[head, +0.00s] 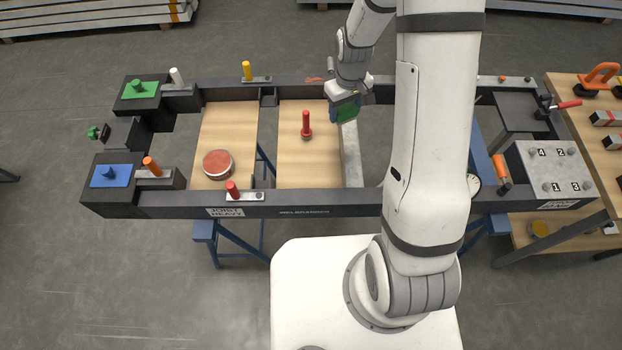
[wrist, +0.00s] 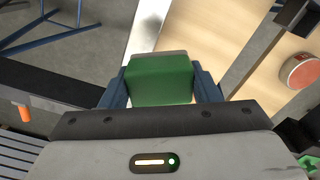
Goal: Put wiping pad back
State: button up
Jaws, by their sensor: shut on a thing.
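A green block-shaped pad with a grey far edge, which looks like the wiping pad (head: 348,109), is between the fingers of my gripper (head: 343,106). The wrist view shows the pad (wrist: 160,82) gripped on both sides by the fingers of my gripper (wrist: 161,86). The pad is over the far part of the grey metal crossbar (head: 352,158). The crossbar (wrist: 148,22) has a dark smudge in the wrist view. I cannot tell whether the pad touches it. The pad's underside is hidden.
Two wooden boards (head: 299,165) span the dark frame (head: 330,201) left of the crossbar. A numbered box (head: 556,165) is at the right. My arm hides part of the frame.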

jog(key=s+a+f+n+b, duration=0.35)
jog(key=a+n+b, duration=0.35)
jog(key=n, duration=0.4)
jog(key=n+b, duration=0.9)
jog(key=n, duration=0.2)
send_over(310, 175)
notch_tip(310, 175, down, 4)
jog(key=shift+s+f+b, duration=0.1)
jog(key=shift+f+b, duration=0.25)
jog(key=shift+f, duration=4.35)
jog(key=o, duration=1)
jog(key=shift+o, duration=0.2)
